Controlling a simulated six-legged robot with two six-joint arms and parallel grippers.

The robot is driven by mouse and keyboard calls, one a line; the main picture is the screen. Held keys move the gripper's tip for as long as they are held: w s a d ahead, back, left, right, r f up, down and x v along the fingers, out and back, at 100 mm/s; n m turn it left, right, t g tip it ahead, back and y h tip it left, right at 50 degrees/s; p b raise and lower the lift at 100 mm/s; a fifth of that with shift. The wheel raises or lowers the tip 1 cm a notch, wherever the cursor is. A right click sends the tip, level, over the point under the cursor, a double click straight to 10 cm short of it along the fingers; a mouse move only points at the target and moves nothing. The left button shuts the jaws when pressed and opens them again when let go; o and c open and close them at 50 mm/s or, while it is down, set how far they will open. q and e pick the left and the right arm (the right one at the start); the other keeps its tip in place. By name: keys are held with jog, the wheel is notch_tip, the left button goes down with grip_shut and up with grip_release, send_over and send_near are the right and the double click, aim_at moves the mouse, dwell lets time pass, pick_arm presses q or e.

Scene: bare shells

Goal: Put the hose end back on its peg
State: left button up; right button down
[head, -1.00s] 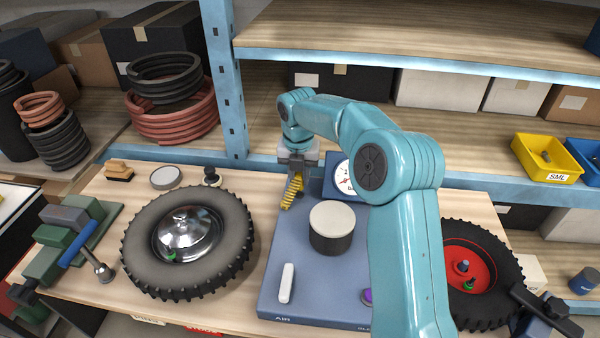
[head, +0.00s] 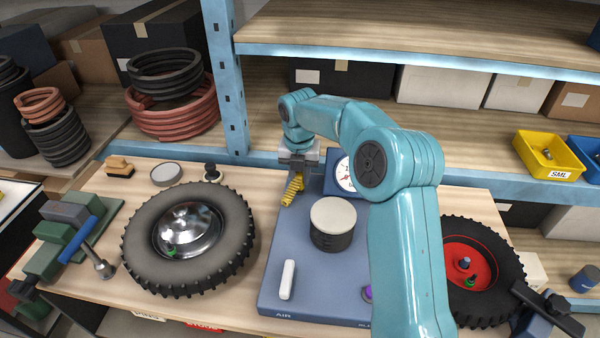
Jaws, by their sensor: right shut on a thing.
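My right gripper (head: 297,170) points down over the back left of the blue board (head: 268,285). It is shut on a ribbed yellow piece (head: 292,189), which looks like the hose end. The piece hangs slightly tilted below the jaws, near the board's left edge. The jaws partly cover its top, and I cannot tell whether its lower end touches anything. I cannot make out the peg; my right arm hides part of the board. My left gripper is out of view.
A black cylinder with a pale top (head: 333,224) and a white handle-like piece (head: 287,280) stand on the board. A gauge (head: 344,175) is behind, partly hidden by my arm. A large tyre (head: 187,238) lies left; a red-hubbed wheel (head: 474,270) lies right. A shelf post (head: 225,80) rises behind.

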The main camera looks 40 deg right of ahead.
jog(key=shift+f, duration=0.45)
dwell(0.4)
jog(key=shift+c, duration=1.2)
grip_release()
jog(key=shift+r, duration=0.15)
jog(key=shift+r+p, duration=2.7)
jog(key=shift+p, duration=0.15)
jog(key=shift+r, duration=2.15)
